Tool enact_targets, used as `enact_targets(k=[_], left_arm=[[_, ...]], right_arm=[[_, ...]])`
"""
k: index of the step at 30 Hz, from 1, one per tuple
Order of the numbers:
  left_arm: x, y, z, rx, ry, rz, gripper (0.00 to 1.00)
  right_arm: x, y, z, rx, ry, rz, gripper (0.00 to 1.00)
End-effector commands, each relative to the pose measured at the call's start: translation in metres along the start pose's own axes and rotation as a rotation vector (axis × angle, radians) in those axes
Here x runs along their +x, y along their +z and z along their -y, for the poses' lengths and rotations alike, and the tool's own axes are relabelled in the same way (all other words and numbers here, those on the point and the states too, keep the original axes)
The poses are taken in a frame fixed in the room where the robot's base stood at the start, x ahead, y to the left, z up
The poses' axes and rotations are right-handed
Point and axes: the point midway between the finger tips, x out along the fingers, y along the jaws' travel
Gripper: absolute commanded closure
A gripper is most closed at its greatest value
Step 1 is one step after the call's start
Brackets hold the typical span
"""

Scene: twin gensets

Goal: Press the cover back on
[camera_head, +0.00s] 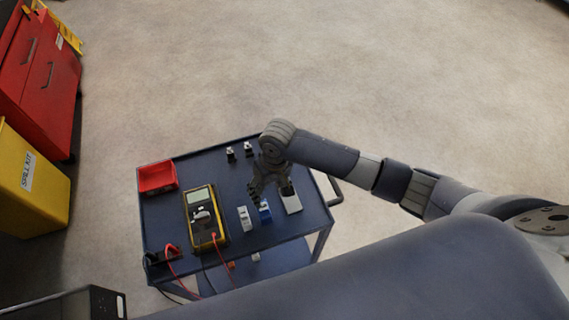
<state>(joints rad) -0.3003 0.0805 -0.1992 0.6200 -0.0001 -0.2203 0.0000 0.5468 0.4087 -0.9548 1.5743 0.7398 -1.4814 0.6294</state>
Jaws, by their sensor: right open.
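My right gripper (255,192) is open and points down over the right part of a dark blue cart top (170,220). A blue piece (265,214) is just below its fingers, and I cannot tell whether they touch. A white flat piece (291,203) lies right of the fingers, its upper end partly hidden by the gripper. A light grey module (244,218) stands left of the blue piece. I cannot tell which of these is the cover. My left gripper is not in view.
A yellow multimeter (220,229) with red and black leads and a red bin (157,177) are on the cart's left. Two small black-and-white parts (231,153) (248,149) sit at the back. A red cabinet (38,85) and yellow spill kit bin (32,185) stand left. The floor behind is clear.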

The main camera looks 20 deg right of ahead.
Motion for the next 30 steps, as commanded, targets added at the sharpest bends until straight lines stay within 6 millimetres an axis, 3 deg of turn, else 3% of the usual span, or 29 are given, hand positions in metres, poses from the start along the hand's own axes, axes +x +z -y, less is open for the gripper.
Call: enact_targets(k=[1,3,9,17,30], left_arm=[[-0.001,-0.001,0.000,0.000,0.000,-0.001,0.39],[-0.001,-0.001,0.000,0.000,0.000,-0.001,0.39],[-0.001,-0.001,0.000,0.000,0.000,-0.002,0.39],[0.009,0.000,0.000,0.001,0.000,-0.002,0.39],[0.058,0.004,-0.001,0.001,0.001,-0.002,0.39]], right_arm=[[-0.005,-0.013,-0.018,0.034,0.036,0.008,0.42],[-0.010,-0.023,-0.036,0.081,0.069,0.022,0.42],[-0.020,-0.039,-0.068,0.171,0.123,0.039,0.42],[-0.013,-0.041,-0.074,0.186,0.130,0.041,0.42],[0.031,-0.039,-0.079,0.184,0.129,0.040,0.42]])
